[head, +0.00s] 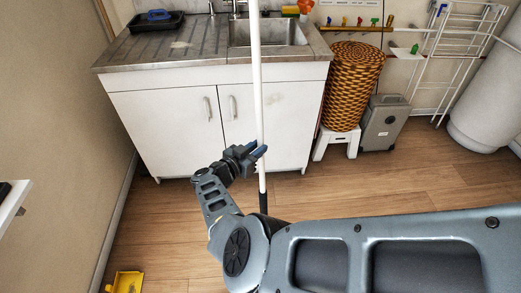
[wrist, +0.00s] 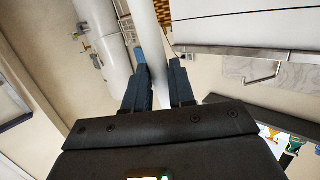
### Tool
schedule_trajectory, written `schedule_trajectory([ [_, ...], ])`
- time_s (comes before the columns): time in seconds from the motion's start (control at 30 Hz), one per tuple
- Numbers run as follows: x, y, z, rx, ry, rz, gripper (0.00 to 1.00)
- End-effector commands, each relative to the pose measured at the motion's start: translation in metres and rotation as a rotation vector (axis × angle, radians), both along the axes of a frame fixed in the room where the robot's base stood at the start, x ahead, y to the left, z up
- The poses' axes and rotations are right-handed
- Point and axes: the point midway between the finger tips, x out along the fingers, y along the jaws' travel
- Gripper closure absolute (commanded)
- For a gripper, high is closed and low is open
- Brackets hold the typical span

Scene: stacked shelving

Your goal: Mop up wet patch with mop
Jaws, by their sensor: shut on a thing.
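The mop's long white handle (head: 256,75) stands nearly upright in the head view, in front of the sink cabinet. Its top runs out of the picture, and a dark lower section shows just above my arm. The mop head is hidden behind my arm. My gripper (head: 260,152) is shut on the handle at about cabinet-door height. In the wrist view the white handle (wrist: 145,42) passes between the two dark fingers of my gripper (wrist: 160,78). I see no wet patch on the visible floor.
A white sink cabinet (head: 160,125) stands behind the handle. To its right are a wicker basket (head: 352,85) on a white stool, a grey bin (head: 384,124) and a drying rack (head: 455,50). A yellow object (head: 127,282) lies at lower left. Wooden floor (head: 420,180) is clear at right.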

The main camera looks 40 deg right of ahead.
Motion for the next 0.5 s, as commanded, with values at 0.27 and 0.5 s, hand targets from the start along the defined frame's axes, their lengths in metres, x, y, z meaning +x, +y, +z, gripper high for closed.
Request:
schedule_trajectory([
  [0.27, 0.002, 0.006, -0.007, 0.015, -0.001, 0.002, 1.0],
  [0.5, 0.009, 0.014, -0.009, 0.016, 0.0, 0.004, 1.0],
])
